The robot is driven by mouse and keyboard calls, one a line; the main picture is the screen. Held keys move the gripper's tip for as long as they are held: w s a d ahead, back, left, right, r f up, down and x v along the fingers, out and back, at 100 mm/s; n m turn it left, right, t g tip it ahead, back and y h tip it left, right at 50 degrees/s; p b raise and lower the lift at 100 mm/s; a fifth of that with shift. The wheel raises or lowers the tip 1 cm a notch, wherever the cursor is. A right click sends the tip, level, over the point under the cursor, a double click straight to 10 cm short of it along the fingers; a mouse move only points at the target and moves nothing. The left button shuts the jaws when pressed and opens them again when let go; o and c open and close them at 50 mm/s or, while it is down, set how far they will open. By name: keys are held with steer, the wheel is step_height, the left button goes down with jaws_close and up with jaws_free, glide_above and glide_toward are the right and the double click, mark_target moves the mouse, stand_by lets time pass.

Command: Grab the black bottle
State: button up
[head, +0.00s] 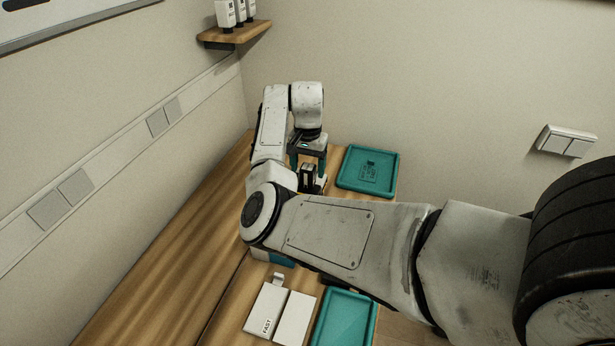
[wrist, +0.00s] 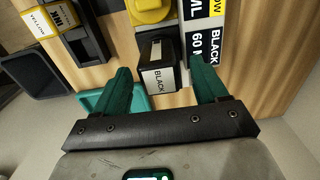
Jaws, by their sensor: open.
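The black bottle (wrist: 157,75) shows in the wrist view as a dark block with a white label reading "BLACK". It stands between the two green fingers of my gripper (wrist: 162,88), with gaps on both sides. In the head view my gripper (head: 311,165) points down over the table, and the dark bottle (head: 307,178) is partly hidden behind its fingers and my arm. My gripper is open, and the fingers do not appear to touch the bottle.
A yellow item (wrist: 150,10) and a sign reading "BLACK" (wrist: 204,45) are beside the bottle. A teal tray (head: 368,170) lies to its right, and another teal tray (head: 344,318) is nearer. White boxes (head: 280,312) lie on the wooden table (head: 165,265). A shelf (head: 235,35) hangs at the back corner.

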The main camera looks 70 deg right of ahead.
steer(key=shift+f, duration=1.2)
steer(key=shift+c, duration=0.4)
steer(key=c, duration=1.1)
steer(key=shift+c, duration=0.4)
steer(key=shift+r, duration=0.15)
